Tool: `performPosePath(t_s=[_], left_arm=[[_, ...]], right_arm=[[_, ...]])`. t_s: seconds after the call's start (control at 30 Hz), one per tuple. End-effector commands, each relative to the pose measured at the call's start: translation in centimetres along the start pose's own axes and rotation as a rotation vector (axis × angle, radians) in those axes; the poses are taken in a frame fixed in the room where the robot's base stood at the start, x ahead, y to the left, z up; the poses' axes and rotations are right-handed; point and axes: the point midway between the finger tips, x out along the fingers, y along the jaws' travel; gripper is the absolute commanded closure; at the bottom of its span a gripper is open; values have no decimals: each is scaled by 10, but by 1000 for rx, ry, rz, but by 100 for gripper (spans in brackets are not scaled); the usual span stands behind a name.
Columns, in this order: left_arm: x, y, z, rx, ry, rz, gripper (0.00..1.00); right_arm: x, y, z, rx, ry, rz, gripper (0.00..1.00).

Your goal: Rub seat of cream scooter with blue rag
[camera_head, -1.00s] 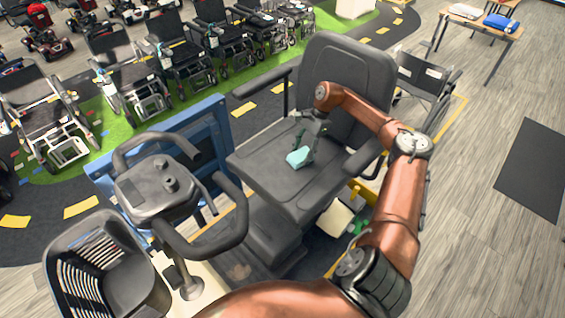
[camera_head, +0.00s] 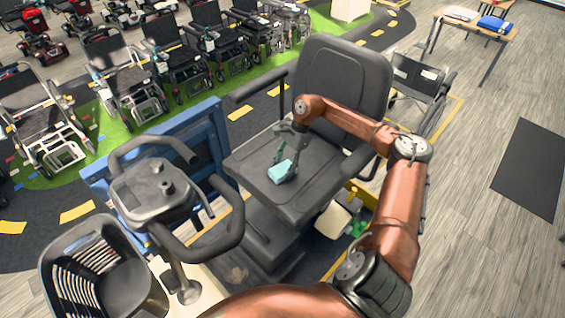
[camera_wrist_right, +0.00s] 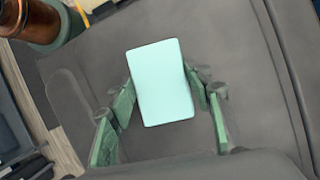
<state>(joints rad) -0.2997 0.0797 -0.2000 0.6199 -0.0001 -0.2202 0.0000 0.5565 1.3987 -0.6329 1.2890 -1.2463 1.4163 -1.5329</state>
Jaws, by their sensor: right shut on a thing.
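The scooter in front of me has a dark grey padded seat (camera_head: 258,193) and a tall backrest. Its tiller with a looped handlebar stands at the left, and a cream part of its body (camera_head: 202,302) shows low down. My right gripper (camera_head: 288,160) reaches down over the seat and is shut on a light blue-green rag (camera_head: 281,172). The rag is a small flat block at the seat's surface; whether it presses on it I cannot tell. In the right wrist view the rag (camera_wrist_right: 162,82) sits between the green fingers above the grey seat. My left gripper is not in view.
A black basket (camera_head: 115,280) is at the scooter's front left. A blue panel (camera_head: 200,140) stands behind the tiller. The seat's armrest (camera_head: 258,88) and backrest (camera_head: 343,80) bound the seat. Several wheelchairs line the back left; a table (camera_head: 470,32) is at the back right.

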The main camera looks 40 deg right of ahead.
Motion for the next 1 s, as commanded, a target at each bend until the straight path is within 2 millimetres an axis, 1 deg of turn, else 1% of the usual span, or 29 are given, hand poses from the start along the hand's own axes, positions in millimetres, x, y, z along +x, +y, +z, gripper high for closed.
performPosePath(t_s=[0.4, 0.47, 0.5, 0.53, 0.67, 1.0], left_arm=[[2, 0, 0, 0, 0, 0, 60], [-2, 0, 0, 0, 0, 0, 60], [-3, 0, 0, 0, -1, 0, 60], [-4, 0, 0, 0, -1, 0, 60], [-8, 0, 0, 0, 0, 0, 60], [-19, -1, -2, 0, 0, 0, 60]], right_arm=[[16, 6, 35, -2, 0, 3, 76], [11, 6, 35, 1, 1, 2, 76], [-2, 5, 40, -2, 2, -3, 76], [-9, 5, 42, -2, 2, -4, 76], [-18, 6, 45, 1, 2, 0, 76], [-47, 7, 56, 3, 0, -3, 76]])
